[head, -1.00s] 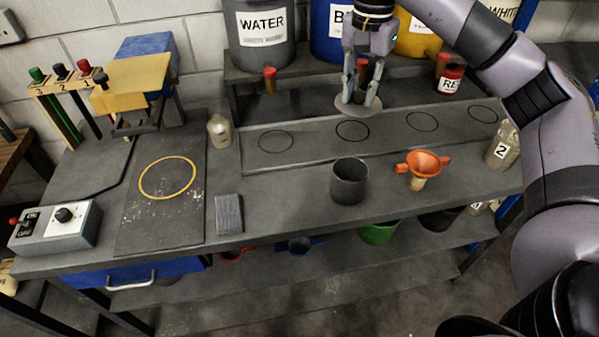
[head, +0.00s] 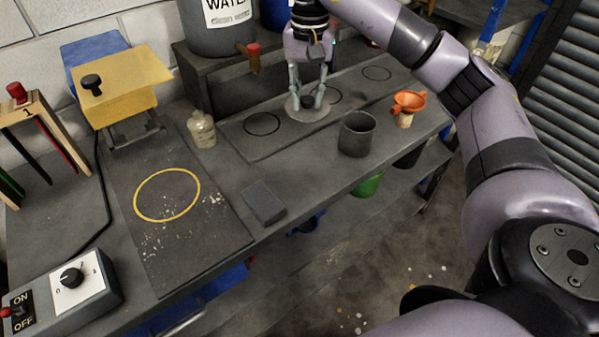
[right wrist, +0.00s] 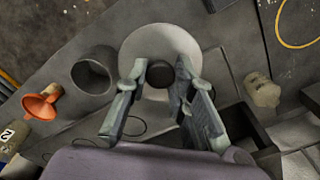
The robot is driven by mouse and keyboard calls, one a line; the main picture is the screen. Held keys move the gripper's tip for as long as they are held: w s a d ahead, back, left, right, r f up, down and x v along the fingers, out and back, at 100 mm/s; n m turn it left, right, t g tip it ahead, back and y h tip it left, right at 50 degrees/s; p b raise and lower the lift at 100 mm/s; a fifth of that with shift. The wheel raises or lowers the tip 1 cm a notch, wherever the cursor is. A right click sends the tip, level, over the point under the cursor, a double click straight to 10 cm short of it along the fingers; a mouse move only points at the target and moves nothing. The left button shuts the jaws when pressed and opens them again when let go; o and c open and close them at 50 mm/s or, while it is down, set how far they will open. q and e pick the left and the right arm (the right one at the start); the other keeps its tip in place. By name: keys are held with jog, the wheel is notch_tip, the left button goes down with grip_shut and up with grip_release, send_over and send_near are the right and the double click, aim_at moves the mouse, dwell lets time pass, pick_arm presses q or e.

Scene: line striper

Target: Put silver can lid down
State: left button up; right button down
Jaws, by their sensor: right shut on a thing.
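My right gripper (head: 307,98) is shut on the dark knob of the silver can lid (head: 310,116), a flat grey disc held level. The lid is between two black circles (head: 262,123) on the grey strip along the bench; I cannot tell whether it touches the strip. In the right wrist view the fingers (right wrist: 158,85) close on the knob, with the lid (right wrist: 187,42) spreading beyond them. An open, empty-looking dark grey can (head: 356,137) stands to the right of the lid; it also shows in the right wrist view (right wrist: 93,72). My left gripper is out of view.
An orange funnel (head: 408,101) stands right of the can. A bottle (head: 201,130) stands left of the strip, and a grey block (head: 263,203) lies in front. The WATER bucket (head: 215,28) is on the shelf behind. A yellow ring (head: 167,195) marks the left board.

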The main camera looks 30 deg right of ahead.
jog(key=f, duration=0.4)
jog(key=f+p, duration=0.1)
jog(key=f, duration=0.1)
jog(key=shift+s+d+f, duration=0.1)
jog(key=shift+d+f, duration=0.15)
jog(key=shift+d, duration=0.15)
jog(key=p, duration=0.1)
send_over(308, 172)
notch_tip(308, 172, down, 8)
jog(key=shift+f, duration=0.1)
notch_tip(308, 172, down, 5)
jog(key=shift+r+p, duration=0.2)
jog(key=shift+p, duration=0.55)
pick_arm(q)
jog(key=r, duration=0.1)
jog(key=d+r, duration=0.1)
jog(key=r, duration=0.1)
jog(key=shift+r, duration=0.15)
pick_arm(e)
jog(key=shift+f, duration=0.15)
jog(key=c, duration=1.4)
grip_release()
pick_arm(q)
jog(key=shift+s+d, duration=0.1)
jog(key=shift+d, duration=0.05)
pick_arm(e)
jog(key=shift+o, duration=0.2)
